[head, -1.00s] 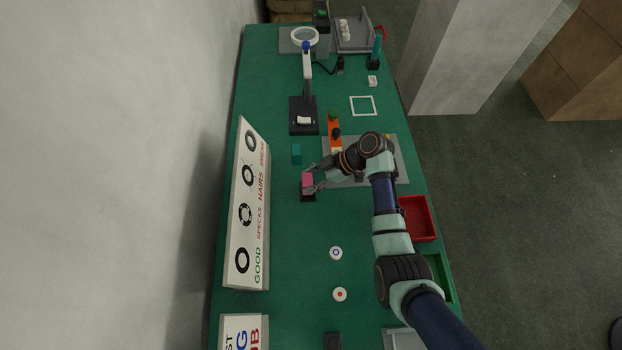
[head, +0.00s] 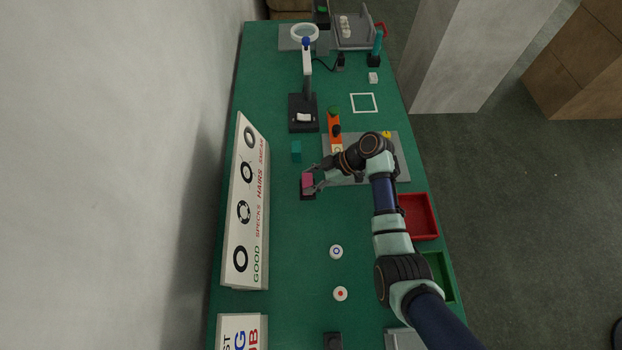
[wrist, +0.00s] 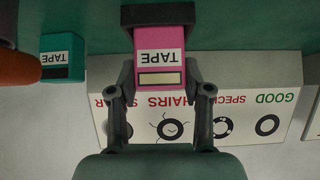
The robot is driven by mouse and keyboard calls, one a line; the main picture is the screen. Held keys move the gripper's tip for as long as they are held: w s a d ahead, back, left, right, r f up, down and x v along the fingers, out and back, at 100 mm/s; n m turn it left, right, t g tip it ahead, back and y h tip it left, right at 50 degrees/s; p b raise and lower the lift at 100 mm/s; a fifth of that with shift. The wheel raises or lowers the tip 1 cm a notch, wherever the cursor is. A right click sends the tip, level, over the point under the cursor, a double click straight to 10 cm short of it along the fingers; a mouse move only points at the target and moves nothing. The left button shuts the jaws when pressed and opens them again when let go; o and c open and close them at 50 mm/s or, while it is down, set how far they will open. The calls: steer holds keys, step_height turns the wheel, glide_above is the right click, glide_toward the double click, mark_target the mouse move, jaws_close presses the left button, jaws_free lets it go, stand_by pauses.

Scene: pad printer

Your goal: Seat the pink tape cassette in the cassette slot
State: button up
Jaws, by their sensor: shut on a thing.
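The pink tape cassette (head: 308,180), labelled TAPE, is between the fingers of my gripper (head: 315,181) at the dark cassette slot (head: 307,196). In the wrist view the fingers (wrist: 161,88) grip the near end of the pink cassette (wrist: 159,58) from both sides. Its far end meets the dark slot block (wrist: 158,14) and lines up with it. I cannot tell how deep it sits, as the block hides that end.
A teal cassette (head: 296,151) stands beside, also in the wrist view (wrist: 62,57). The white inspection board (head: 246,205) is close on the left. An orange device (head: 334,124) stands beyond. Two round pieces lie on the green table, which has free room around them.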

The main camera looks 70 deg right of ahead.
steer(key=shift+f+b, duration=0.35)
steer(key=shift+f, duration=0.15)
steer(key=o, duration=1.3)
steer(key=v, duration=1.2)
steer(key=shift+r, duration=0.1)
